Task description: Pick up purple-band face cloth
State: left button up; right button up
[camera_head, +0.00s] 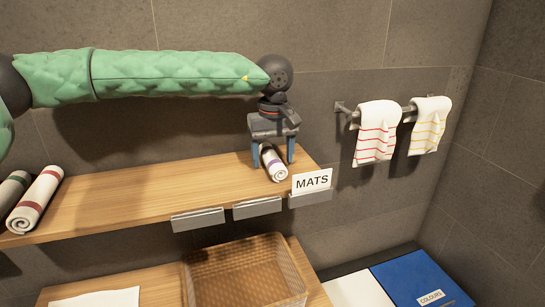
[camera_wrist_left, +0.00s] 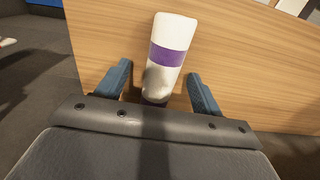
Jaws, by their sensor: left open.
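The purple-band face cloth (camera_head: 274,165) is a rolled white cloth lying near the right end of the wooden shelf (camera_head: 130,190), just behind the MATS label. My left gripper (camera_head: 272,157) points down over it, with one finger on each side of the roll. In the left wrist view the cloth (camera_wrist_left: 169,55) shows its purple band, and its near end lies between the open blue fingers (camera_wrist_left: 160,88). Gaps show on both sides of the roll there. My right gripper is not in view.
Two rolled cloths, one with a dark red band (camera_head: 36,200) and a grey one (camera_head: 12,188), lie at the shelf's left. A MATS label (camera_head: 312,181) stands on the front edge. A wicker basket (camera_head: 245,275) sits below. Striped towels (camera_head: 376,133) hang at right.

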pick_arm(q)
jog(key=c, duration=1.1)
jog(key=shift+o, duration=0.2)
